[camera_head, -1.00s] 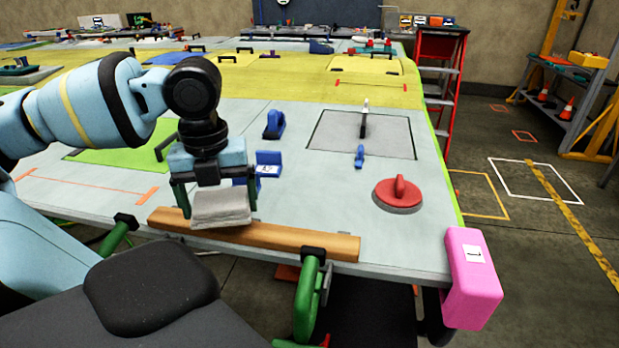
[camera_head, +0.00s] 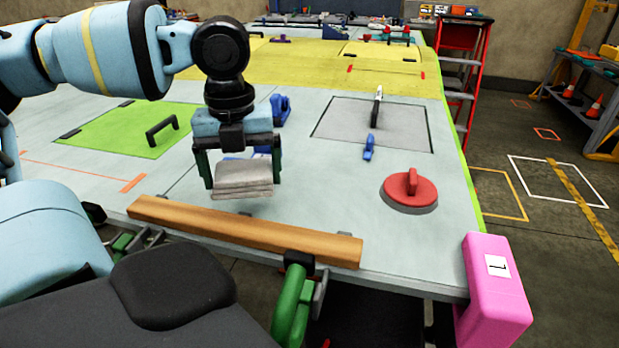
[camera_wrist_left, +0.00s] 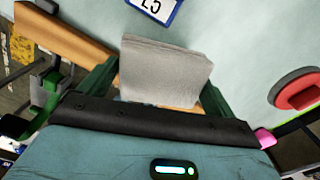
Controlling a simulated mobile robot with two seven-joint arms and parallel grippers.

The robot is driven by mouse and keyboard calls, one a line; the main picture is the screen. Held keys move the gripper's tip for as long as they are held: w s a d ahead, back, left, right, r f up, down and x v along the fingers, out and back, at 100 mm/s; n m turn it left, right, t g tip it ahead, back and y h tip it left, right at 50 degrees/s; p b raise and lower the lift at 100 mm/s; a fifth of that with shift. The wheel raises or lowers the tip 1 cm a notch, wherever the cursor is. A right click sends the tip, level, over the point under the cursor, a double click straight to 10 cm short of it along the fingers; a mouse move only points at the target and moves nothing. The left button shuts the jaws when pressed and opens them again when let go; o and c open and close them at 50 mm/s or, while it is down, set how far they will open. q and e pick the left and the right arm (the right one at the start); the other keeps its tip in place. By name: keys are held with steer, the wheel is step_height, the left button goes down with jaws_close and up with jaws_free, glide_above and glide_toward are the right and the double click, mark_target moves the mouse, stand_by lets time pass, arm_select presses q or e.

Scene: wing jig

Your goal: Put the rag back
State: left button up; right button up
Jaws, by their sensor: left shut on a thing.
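The rag is a folded grey cloth (camera_head: 243,179) held in my left gripper (camera_head: 238,172). The gripper's dark green fingers are shut on it from both sides, above the pale wing panel (camera_head: 320,215) and just behind the wooden bar. In the left wrist view the rag (camera_wrist_left: 165,72) sits between the fingers (camera_wrist_left: 162,90), its far edge sticking out beyond them. A blue holder with a label (camera_wrist_left: 155,8) shows beyond the rag in that view; in the head view the gripper mostly hides it. My right gripper is not in view.
A wooden bar (camera_head: 240,230) lies along the panel's front edge, with a green clamp (camera_head: 292,305) below it. A red suction cup (camera_head: 410,188), small blue clamp (camera_head: 369,147) and green panel (camera_head: 120,135) are nearby. A pink block (camera_head: 495,290) marks the front right corner.

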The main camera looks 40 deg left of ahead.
arm_select(q)
steer(key=b, duration=0.2)
glide_above(302, 188)
steer(key=shift+w+f, duration=0.1)
steer(key=shift+f, duration=0.4)
steer(key=shift+f+p, duration=0.35)
steer(key=shift+f, duration=1.4)
steer(key=shift+f, duration=0.1)
steer(key=o, duration=0.4)
steer(key=shift+o, duration=1.1)
step_height(302, 188, up, 12)
